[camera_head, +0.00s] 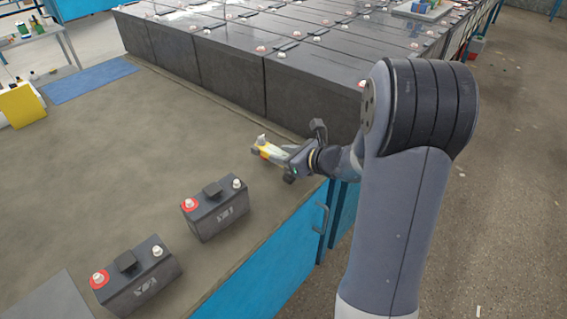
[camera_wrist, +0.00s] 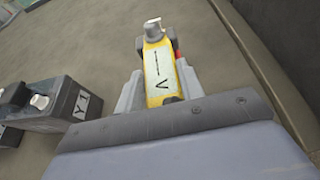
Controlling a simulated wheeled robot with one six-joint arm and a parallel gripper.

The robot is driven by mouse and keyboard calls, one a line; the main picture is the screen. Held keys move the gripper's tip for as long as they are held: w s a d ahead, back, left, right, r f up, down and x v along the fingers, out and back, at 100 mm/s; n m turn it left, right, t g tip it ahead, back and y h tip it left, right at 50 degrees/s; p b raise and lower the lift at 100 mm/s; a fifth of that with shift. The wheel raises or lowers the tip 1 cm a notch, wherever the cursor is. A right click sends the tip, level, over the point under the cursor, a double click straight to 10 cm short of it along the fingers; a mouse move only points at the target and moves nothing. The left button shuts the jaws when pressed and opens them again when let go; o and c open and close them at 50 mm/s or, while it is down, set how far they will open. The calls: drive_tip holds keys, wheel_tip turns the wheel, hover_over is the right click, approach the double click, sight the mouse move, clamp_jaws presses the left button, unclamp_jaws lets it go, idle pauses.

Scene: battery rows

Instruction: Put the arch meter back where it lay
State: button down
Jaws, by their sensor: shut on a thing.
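The arch meter (camera_wrist: 160,78) is yellow with a white face marked V and a grey-white part at its far end. My gripper (camera_wrist: 157,85) is shut on it, with a finger on each side, in the wrist view. In the head view the meter (camera_head: 266,149) shows small at the tip of my gripper (camera_head: 277,155), above the brown bench top (camera_head: 130,165) near its right edge. I cannot tell whether the meter touches the bench. Its underside is hidden.
Two small dark batteries, a nearer one (camera_head: 140,278) and a farther one (camera_head: 217,213), stand on the bench left of my gripper. A row of large dark batteries (camera_head: 235,78) stands behind it. A blue mat (camera_head: 90,80) lies at the far left. Bare bench lies between.

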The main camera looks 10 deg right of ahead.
drive_tip(key=shift+f, duration=1.05)
drive_tip(key=shift+f+b, duration=0.15)
drive_tip(key=shift+b, duration=0.15)
drive_tip(key=c, duration=0.9)
unclamp_jaws()
drive_tip(key=shift+r, duration=0.2)
drive_tip(key=p+v, duration=0.2)
drive_tip(key=v, duration=1)
